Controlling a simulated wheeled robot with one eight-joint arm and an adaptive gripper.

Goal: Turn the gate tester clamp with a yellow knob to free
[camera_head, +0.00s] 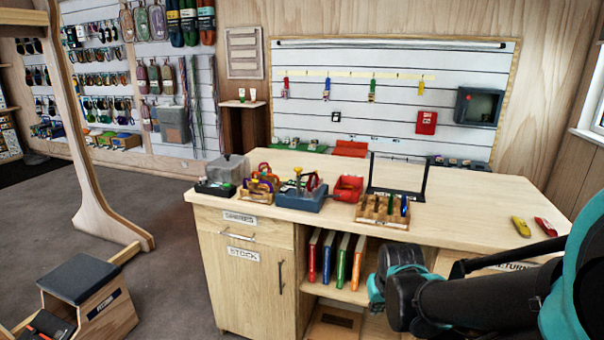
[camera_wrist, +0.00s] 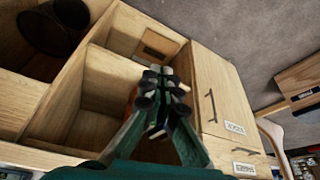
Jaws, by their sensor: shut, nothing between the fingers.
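A blue-grey device (camera_head: 300,199) with a red part and a small yellowish part on top stands on the left half of the wooden counter. It may be the gate tester, but the clamp and the knob's setting are too small to make out. My gripper (camera_wrist: 160,75) shows in the wrist view with its fingers shut and empty, in front of the counter's open shelves. It is away from the device, which the wrist view does not show. In the head view my dark and teal arm crosses the lower right, and the fingertips are not visible.
Yellow (camera_head: 521,226) and red (camera_head: 545,227) pieces lie at the right. The counter's (camera_head: 470,205) right-centre is clear.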

